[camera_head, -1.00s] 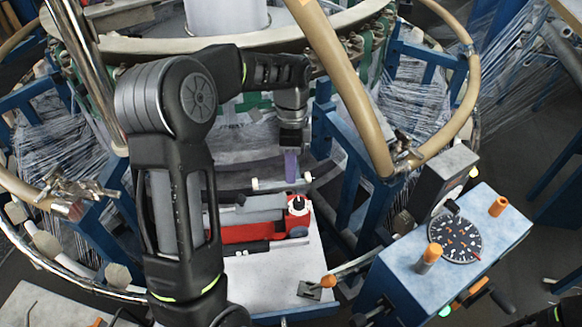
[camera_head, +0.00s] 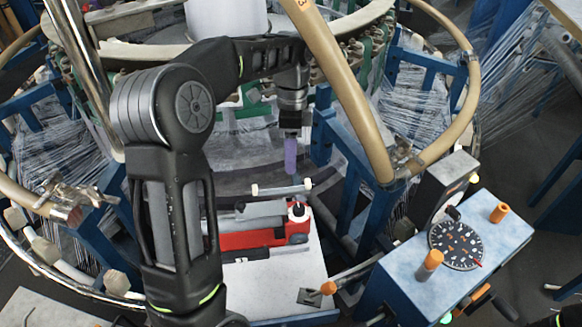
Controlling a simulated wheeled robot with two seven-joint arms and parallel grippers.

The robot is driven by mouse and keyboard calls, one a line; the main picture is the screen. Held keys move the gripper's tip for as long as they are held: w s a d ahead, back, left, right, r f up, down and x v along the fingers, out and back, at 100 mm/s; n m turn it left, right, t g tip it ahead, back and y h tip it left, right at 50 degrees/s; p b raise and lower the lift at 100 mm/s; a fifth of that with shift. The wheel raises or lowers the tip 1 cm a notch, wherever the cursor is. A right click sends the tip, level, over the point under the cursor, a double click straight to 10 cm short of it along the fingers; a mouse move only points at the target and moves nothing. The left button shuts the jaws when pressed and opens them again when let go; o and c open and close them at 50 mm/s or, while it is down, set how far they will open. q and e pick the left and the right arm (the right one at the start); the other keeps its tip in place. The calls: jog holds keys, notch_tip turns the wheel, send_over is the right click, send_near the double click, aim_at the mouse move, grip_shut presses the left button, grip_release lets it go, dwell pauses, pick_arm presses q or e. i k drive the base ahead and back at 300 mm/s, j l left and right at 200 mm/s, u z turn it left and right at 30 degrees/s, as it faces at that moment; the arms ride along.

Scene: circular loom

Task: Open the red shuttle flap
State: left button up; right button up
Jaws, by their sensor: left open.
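The red shuttle (camera_head: 262,239) lies on a white table below my left gripper. My left arm hides the shuttle's left part. I cannot clearly make out the flap or its position. My left gripper (camera_head: 291,168) points down with purple fingers, above the shuttle's right end and apart from it. It is open and holds nothing visible. My right gripper is not in view.
A thin bar with white ends (camera_head: 282,188) lies just behind the shuttle. A tan hoop tube (camera_head: 345,85) rises close to the right of my left gripper. A blue control box (camera_head: 450,265) with a dial stands at the right.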

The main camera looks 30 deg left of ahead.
aim_at(242, 212)
jog(key=k, duration=1.5)
